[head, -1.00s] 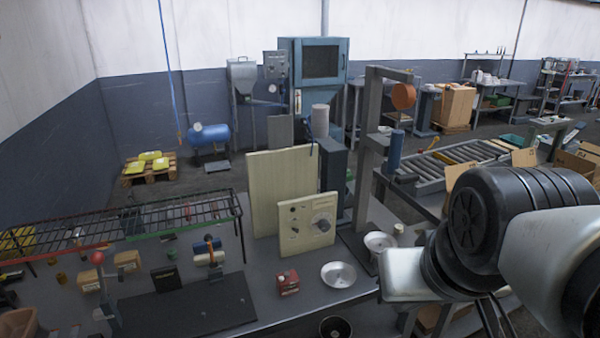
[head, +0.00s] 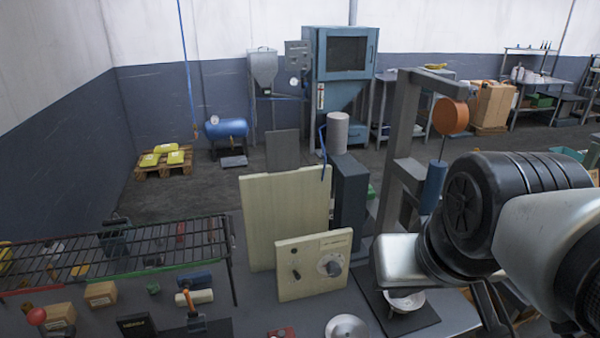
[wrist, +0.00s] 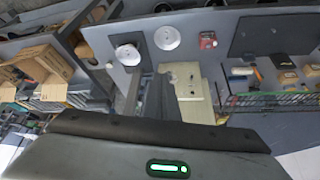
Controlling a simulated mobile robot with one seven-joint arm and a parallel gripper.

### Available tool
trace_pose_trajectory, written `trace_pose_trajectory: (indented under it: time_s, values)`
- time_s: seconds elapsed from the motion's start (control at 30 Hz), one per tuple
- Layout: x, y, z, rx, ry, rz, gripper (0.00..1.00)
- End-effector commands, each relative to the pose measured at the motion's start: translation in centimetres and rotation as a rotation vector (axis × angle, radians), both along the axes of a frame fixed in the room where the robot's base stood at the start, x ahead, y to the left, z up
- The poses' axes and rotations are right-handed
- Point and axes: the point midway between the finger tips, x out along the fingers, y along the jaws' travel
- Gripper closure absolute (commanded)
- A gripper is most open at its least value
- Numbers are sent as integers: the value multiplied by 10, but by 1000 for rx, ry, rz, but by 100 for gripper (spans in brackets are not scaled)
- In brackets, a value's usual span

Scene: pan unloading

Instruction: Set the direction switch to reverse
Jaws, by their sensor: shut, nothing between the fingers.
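A cream control panel (head: 312,283) stands upright on the grey bench, left of my arm. It carries a round dial with a knob (head: 331,266) on its right side and a small black switch (head: 296,275) at its left. The switch's setting and the lettering are too small to read. The panel also shows in the wrist view (wrist: 187,90), seen from above and well away from my gripper. My gripper (head: 487,312) hangs low at the right in the head view, shut and empty, its fingertips partly cut off or hidden. It touches nothing visible.
A taller cream board (head: 285,200) and a dark box (head: 350,195) stand behind the panel. A grey post frame (head: 402,150) with an orange wheel rises to the right. A metal dish (head: 347,327) lies in front. A wire rack (head: 120,255) is at the left.

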Motion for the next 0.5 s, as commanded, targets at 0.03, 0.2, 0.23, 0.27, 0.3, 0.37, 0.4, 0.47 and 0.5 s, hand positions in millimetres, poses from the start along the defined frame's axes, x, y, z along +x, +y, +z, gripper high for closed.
trace_pose_trajectory:
  time_s: [0.03, 0.2, 0.23, 0.27, 0.3, 0.37, 0.4, 0.47, 0.5]
  values:
    - [0, 0, 0, 0, 0, 0, 100]
    - [5, 1, 1, -1, 8, 5, 100]
    - [8, 2, 2, -2, 14, 9, 100]
    - [12, 4, 2, -4, 23, 14, 100]
    - [19, 6, 3, -6, 37, 23, 100]
    - [34, 12, 5, -11, 65, 41, 100]
    - [46, 17, 5, -14, 85, 55, 100]
    - [67, 25, 4, -17, 121, 79, 100]
    - [82, 33, 2, -19, 147, 97, 100]
